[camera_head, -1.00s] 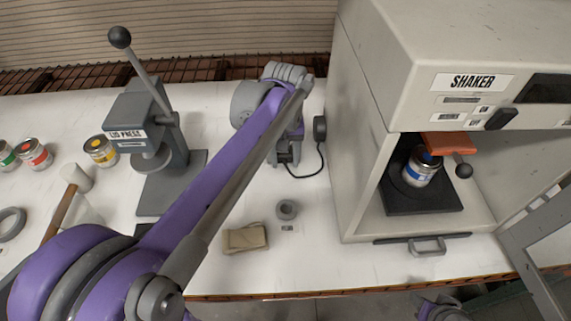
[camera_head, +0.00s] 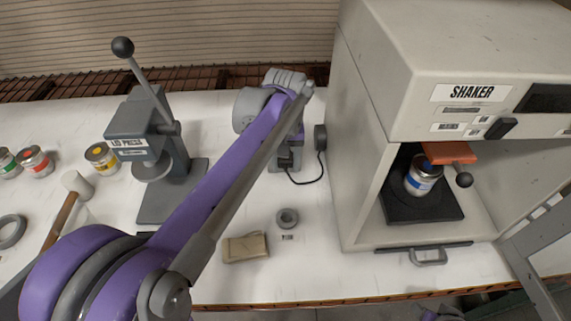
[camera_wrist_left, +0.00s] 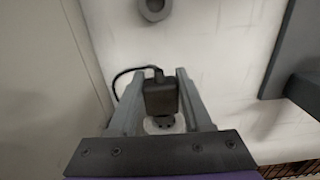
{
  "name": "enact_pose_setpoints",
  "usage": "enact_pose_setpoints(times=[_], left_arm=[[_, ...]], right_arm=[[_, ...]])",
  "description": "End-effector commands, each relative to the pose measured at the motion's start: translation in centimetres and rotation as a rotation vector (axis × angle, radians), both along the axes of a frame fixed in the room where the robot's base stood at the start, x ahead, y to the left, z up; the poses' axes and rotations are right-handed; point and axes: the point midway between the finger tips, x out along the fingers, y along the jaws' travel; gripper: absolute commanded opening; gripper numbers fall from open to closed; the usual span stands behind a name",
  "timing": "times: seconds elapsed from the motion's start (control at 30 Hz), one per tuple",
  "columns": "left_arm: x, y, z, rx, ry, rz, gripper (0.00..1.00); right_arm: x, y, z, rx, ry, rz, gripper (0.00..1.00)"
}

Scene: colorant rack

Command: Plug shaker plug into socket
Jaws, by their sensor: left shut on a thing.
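My left gripper (camera_head: 284,165) is at the table beside the shaker's left side, pointing down. It is shut on the black shaker plug; in the left wrist view the plug (camera_wrist_left: 160,97) sits between the two fingers (camera_wrist_left: 160,100). A thin black cable (camera_head: 312,180) loops from the plug toward the shaker's side. In the left wrist view a small pale round part with dark marks (camera_wrist_left: 160,126) shows just below the plug, partly covered by the gripper. I cannot tell whether it is the socket, or whether the plug touches it. My right gripper is not in view.
The shaker (camera_head: 470,92) stands close on the right, with a paint can (camera_head: 422,176) inside. The lid press (camera_head: 146,140) stands left of my arm. A grey ring (camera_head: 287,219) and a tan block (camera_head: 245,247) lie in front of the gripper.

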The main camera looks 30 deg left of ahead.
Motion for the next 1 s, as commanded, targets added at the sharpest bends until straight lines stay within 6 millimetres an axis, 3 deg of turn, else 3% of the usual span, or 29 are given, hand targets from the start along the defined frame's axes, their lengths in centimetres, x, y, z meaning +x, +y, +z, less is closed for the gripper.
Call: enact_pose_setpoints(times=[0.83,0.87,1.0], left_arm=[[1.5,0.9,0.0,0.0,0.0,0.001,0.0],[1.5,0.9,0.0,0.0,0.0,0.001,0.51],[1.5,0.9,0.0,0.0,0.0,0.0,0.76]], right_arm=[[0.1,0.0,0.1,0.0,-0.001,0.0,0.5],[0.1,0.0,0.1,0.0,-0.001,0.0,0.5],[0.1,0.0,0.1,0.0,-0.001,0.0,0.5]])
